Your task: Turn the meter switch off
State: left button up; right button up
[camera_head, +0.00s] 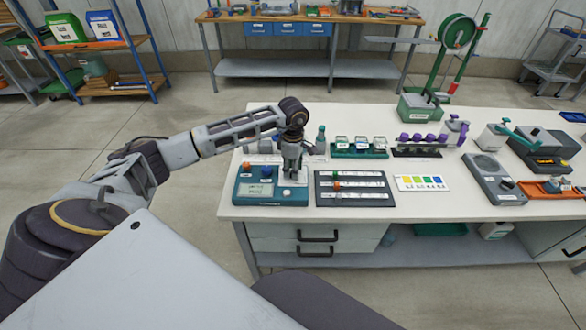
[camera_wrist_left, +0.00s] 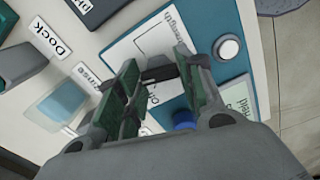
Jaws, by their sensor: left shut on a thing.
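The meter (camera_head: 243,197) is a teal box at the front left of the bench, with a small display, an orange knob, a blue knob and a white round button. My left gripper (camera_head: 292,176) points down over its right part. In the left wrist view the meter (camera_wrist_left: 262,65) shows a white panel marked "strength" and a pale round button (camera_wrist_left: 228,47). There my left gripper (camera_wrist_left: 163,76) has its green-padded fingers on either side of a small black switch (camera_wrist_left: 160,73) and is shut on it. The fingers hide part of the switch, so its position cannot be told.
A dark board with rows (camera_head: 355,199) lies just right of the meter, then a colour chart (camera_head: 422,183). Green (camera_head: 360,154) and purple-topped racks stand behind. In the left wrist view, "Dock" and "Rinse" labels (camera_wrist_left: 53,40) lie beside the meter. The bench front edge is close.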

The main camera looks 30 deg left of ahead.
pick_arm(q)
jog(key=shift+n, duration=0.4)
pick_arm(e)
jog(key=shift+f, duration=0.1)
pick_arm(q)
jog(key=shift+n, duration=0.8)
jog(key=shift+n+b, duration=0.4)
jog(key=shift+n, duration=0.7)
jog(key=n, duration=0.2)
jog(key=shift+n, duration=2.5)
pick_arm(e)
jog(key=shift+w+a+f, duration=0.35)
jog(key=shift+w+a, duration=0.15)
